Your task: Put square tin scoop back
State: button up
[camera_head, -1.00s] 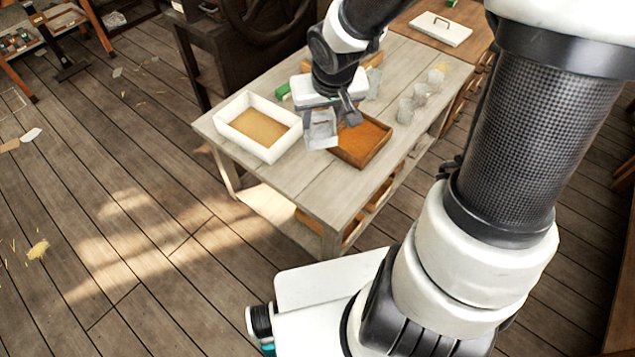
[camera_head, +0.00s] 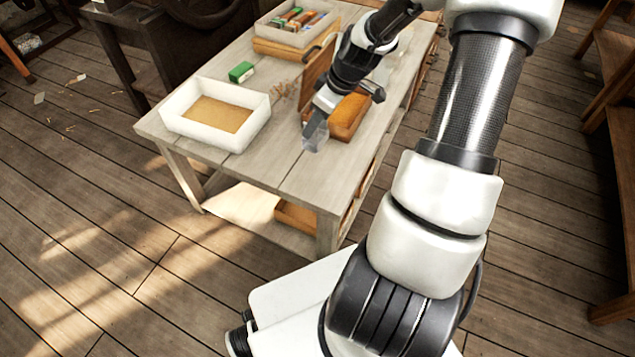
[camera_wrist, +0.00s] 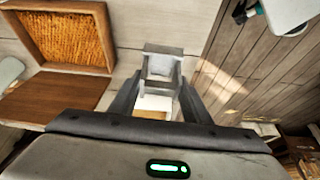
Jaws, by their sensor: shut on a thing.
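I cannot tell whether the scoop touches the table. In the wrist view the scoop (camera_wrist: 160,66) sits between and beyond my fingertips (camera_wrist: 155,95), and the wooden box (camera_wrist: 108,28) is at upper left. A flat wooden panel (camera_wrist: 50,98) lies beside the box. My wrist hides part of the box in the head view.
A white tray (camera_head: 176,108) with tan contents stands left of the scoop on the pale table (camera_head: 265,165). A green box (camera_head: 241,72) is behind it. A grey tray (camera_head: 272,33) of coloured items stands at the back. Bare tabletop lies between white tray and scoop.

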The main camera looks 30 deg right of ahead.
jog(key=shift+d+f+b, duration=0.15)
jog(key=shift+d+f, duration=0.05)
jog(key=shift+f, duration=0.4)
jog(key=shift+d+f+b, duration=0.15)
jog(key=shift+f, duration=0.45)
notch_tip(320, 180, down, 9)
jog(key=shift+b, duration=1.25)
jog(key=shift+f, duration=0.2)
jog(key=o, duration=1)
jog(key=shift+o, duration=0.2)
jog(key=shift+r, duration=0.25)
jog(key=p+v, duration=0.3)
jog(key=v, duration=0.9)
